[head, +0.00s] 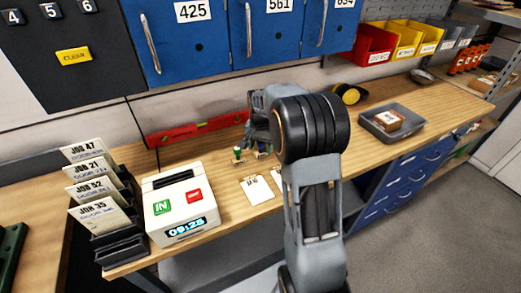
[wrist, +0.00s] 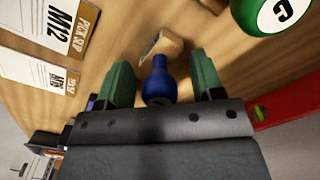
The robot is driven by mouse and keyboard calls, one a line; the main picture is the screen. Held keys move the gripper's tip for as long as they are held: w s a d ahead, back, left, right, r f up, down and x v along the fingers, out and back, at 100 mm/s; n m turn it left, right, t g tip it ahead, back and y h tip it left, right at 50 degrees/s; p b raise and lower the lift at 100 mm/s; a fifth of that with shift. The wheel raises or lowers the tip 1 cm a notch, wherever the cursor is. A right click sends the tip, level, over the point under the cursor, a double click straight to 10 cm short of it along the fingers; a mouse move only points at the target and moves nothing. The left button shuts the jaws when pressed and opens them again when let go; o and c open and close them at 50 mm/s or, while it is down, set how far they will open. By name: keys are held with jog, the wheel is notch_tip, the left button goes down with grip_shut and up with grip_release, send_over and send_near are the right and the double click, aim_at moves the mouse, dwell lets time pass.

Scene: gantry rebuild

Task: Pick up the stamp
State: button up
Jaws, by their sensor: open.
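The stamp, with a blue knob handle (wrist: 158,82) and a wooden base (wrist: 165,47), is on the wooden bench in the wrist view. My gripper (wrist: 163,78) is open, with one green finger on each side of the blue handle. Small gaps show between the handle and both fingers, so it is not gripped. In the head view my gripper (head: 250,156) is low over the bench, partly hidden by my arm. I cannot make out the stamp clearly there.
A red level (head: 198,130) lies along the back wall; it is close right of my gripper in the wrist view (wrist: 290,103). White slips (head: 257,190) lie in front. A time clock (head: 180,205) stands left, a grey tray (head: 412,124) right. A green round object (wrist: 275,14) is nearby.

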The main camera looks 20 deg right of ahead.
jog(key=shift+c, duration=0.2)
jog(key=c, duration=1)
jog(key=shift+o, duration=0.2)
jog(key=shift+r, duration=0.15)
jog(key=shift+r, duration=0.55)
jog(key=s+d+r+b, duration=0.1)
jog(key=s+d+r, duration=0.8)
jog(key=s+r, duration=0.1)
jog(key=shift+d+r+b, duration=0.3)
jog(key=shift+r+b, duration=0.05)
jog(key=shift+r, duration=0.5)
jog(key=shift+s, duration=0.1)
